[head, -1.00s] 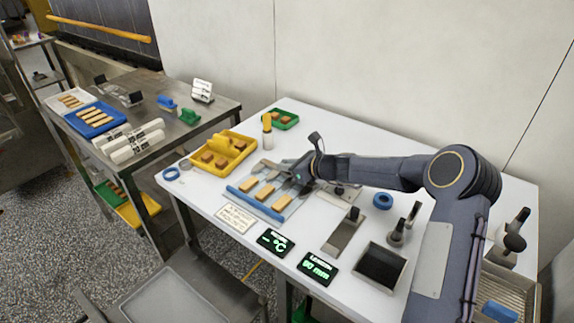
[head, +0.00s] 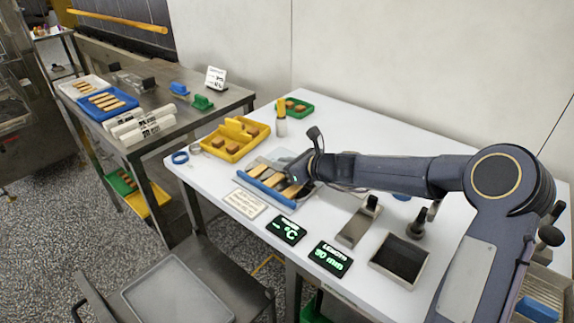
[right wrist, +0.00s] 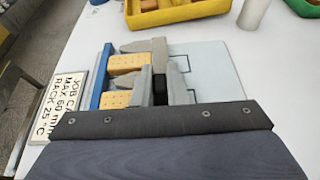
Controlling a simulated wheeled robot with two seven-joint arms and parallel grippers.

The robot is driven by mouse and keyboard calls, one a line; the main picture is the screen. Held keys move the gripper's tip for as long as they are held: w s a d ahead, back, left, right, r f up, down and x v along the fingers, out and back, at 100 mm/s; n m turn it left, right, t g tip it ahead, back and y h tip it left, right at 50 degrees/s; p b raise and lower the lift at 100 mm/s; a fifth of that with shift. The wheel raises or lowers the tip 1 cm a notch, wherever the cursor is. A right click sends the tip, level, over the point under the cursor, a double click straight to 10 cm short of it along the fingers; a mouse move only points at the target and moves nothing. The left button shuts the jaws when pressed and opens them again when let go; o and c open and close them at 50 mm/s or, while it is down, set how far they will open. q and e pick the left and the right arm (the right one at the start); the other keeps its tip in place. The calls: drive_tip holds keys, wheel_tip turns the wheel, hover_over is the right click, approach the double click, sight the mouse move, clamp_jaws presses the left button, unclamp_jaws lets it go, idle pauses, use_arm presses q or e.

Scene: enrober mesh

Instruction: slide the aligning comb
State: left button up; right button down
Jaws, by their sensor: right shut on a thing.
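The aligning comb (right wrist: 159,52) is a grey bar with tapered teeth pointing left; it lies across a pale plate (right wrist: 215,70). Tan finger biscuits (right wrist: 127,62) lie between the teeth, their left ends at or close to a blue stop bar (right wrist: 101,76). In the head view the biscuits (head: 258,171) and blue bar (head: 266,195) show in front of my gripper. My right gripper (head: 299,178) is shut on the comb's dark upright grip (right wrist: 160,84), low over the plate. It hides the comb's near part and some biscuit ends. My left gripper is out of view.
A job card (head: 244,203) and two displays, one a length display (head: 330,259), lie along the front edge. A yellow tray (head: 218,152) stands behind left, with a green tray (head: 300,110) beyond. A metal block (head: 353,228) and dark-floored box (head: 400,262) stand to the right.

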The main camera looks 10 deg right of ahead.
drive_tip(key=shift+s+a, duration=0.15)
drive_tip(key=shift+a, duration=0.1)
drive_tip(key=c, duration=1.4)
unclamp_jaws()
drive_tip(key=shift+s, duration=0.1)
drive_tip(key=shift+c, duration=0.2)
drive_tip(key=shift+d, duration=0.1)
drive_tip(key=shift+d, duration=0.1)
drive_tip(key=v, duration=0.7)
drive_tip(key=shift+s+r, duration=0.2)
drive_tip(key=shift+s, duration=0.05)
